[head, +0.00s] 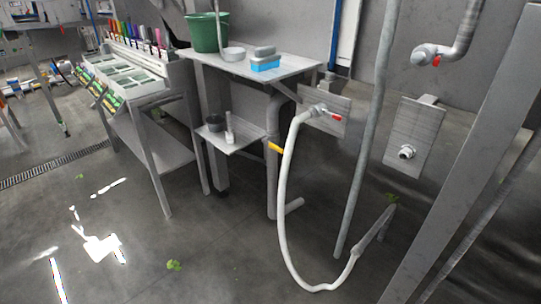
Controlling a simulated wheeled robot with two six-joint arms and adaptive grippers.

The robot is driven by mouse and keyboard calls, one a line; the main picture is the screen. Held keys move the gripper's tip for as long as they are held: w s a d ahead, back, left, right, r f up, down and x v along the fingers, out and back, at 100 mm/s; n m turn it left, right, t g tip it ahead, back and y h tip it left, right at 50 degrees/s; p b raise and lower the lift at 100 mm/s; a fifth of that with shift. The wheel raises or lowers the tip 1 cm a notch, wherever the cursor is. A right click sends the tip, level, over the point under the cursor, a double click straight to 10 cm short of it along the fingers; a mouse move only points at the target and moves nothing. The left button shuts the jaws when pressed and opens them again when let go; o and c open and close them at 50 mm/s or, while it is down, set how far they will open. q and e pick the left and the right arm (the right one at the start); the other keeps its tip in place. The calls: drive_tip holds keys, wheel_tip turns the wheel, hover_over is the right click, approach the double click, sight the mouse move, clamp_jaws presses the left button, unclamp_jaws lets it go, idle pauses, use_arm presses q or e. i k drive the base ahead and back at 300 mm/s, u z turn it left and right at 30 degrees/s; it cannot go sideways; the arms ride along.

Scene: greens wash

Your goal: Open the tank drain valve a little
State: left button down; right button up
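Three valve-like fittings show in the head view, and I cannot tell for sure which is the tank drain valve. A yellow lever (274,147) sticks out from a thick grey pipe (271,180) under the bench; whether it is open or closed is unclear. A red-handled tap (324,113) sits on a wall plate with a white hose (284,210) attached. Another red-handled tap (429,56) is on a pipe at upper right. Neither of my grippers is in view.
A grey bench (300,66) carries a green bucket (205,33), a bowl and a blue-and-grey block. The white hose loops down to the floor in front of the wall. A vertical pipe (370,130) and a slanted post (465,150) stand at right. Open floor (190,265) lies at front left.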

sight(270, 144)
drive_tip(key=z, duration=0.55)
drive_tip(key=i, duration=1.35)
drive_tip(key=z, duration=0.4)
